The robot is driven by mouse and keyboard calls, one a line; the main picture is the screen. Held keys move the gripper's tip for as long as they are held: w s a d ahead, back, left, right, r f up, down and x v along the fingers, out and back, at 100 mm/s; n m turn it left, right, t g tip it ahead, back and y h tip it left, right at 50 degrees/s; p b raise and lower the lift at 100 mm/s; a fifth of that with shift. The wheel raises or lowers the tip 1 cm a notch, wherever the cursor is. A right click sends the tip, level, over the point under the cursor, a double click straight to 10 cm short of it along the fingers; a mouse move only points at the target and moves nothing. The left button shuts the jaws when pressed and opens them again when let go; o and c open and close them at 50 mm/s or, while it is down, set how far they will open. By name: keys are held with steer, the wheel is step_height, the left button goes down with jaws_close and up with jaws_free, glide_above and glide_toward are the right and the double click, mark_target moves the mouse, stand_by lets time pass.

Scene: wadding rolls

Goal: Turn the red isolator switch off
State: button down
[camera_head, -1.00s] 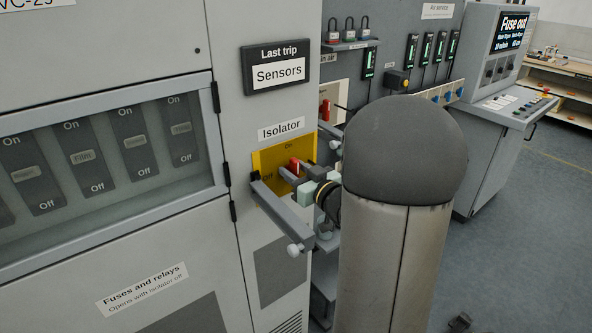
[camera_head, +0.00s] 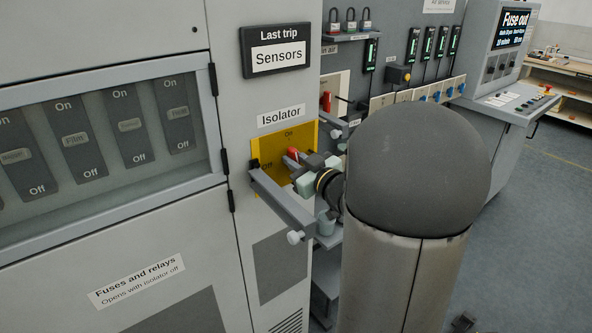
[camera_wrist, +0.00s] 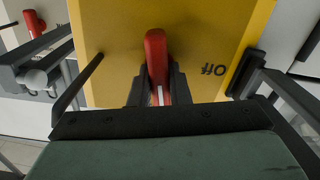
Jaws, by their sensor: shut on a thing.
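The isolator is a yellow plate (camera_head: 268,186) on the grey cabinet, with "On" at its top and "Off" at its left. Its red switch handle (camera_head: 293,153) stands out from the plate, partly hidden by my gripper (camera_head: 302,162). In the wrist view the plate (camera_wrist: 115,35) fills the middle and "Off" reads upside down at the right. The red handle (camera_wrist: 156,52) is between my two dark fingers (camera_wrist: 158,88), which are shut on it. A white line shows on the handle there. I cannot tell its exact angle in the head view.
A grey bar with a white knob (camera_head: 294,237) juts out below the plate. A windowed fuse panel (camera_head: 100,135) is at the left. My arm blocks the lower right; open floor (camera_head: 545,220) lies beyond.

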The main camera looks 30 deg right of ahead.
steer(key=n+b, duration=0.3)
steer(key=b, duration=0.2)
steer(key=shift+a+f+n, duration=0.1)
steer(key=shift+f+n, duration=0.3)
steer(key=n+b, duration=0.3)
steer(key=b, duration=0.1)
steer(key=shift+a+f+n+b, duration=0.1)
steer(key=shift+a+n+b, duration=0.05)
steer(key=shift+n+b, duration=0.2)
steer(key=n+b, duration=0.5)
steer(key=b, duration=0.1)
steer(key=shift+n+b, duration=1.15)
steer(key=shift+n, duration=0.3)
steer(key=c, duration=1.4)
jaws_free()
steer(key=shift+o, duration=0.2)
